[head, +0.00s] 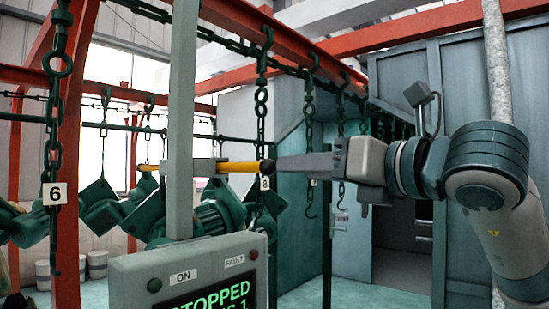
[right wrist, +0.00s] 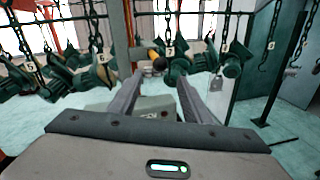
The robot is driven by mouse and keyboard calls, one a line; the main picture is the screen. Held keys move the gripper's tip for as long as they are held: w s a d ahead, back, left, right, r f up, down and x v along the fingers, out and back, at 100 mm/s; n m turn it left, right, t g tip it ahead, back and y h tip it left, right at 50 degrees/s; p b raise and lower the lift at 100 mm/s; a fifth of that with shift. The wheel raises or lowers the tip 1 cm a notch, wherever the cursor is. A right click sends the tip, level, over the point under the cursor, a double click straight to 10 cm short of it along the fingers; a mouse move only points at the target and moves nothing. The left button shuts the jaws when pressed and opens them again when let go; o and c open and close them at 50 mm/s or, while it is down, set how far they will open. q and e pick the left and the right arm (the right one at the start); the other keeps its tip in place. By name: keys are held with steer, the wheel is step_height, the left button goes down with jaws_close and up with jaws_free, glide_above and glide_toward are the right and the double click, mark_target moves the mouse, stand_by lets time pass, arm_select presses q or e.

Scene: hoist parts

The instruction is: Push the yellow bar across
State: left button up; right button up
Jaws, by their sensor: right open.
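The yellow bar (head: 238,166) lies level through a bracket on the grey upright post (head: 183,100). Its right end carries a dark round knob (head: 267,166), and a short yellow length shows left of the post. My right gripper (head: 278,164) comes in from the right, pointing left, with its fingertips at the knob. I cannot tell whether they touch it. In the right wrist view the two fingers (right wrist: 163,75) stand apart with nothing gripped, and the yellow bar (right wrist: 153,54) with its knob is just beyond the tips. My left gripper is not in view.
Below the bar is a grey control box (head: 190,275) with ON and FAULT labels and a screen reading STOPPED. Chains with hooks hang from a red overhead beam (head: 280,38). Green hoist parts (head: 215,215) hang behind the post. A numbered tag 6 (head: 54,194) hangs left.

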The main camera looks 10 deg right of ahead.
mark_target(273, 169)
steer(key=p+x, duration=0.3)
steer(key=x, duration=0.5)
steer(key=shift+r, duration=0.1)
steer(key=shift+w+a+p, duration=0.15)
steer(key=shift+w+p, duration=0.15)
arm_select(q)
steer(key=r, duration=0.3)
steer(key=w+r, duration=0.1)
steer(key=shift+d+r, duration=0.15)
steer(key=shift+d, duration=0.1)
arm_select(e)
jaws_close()
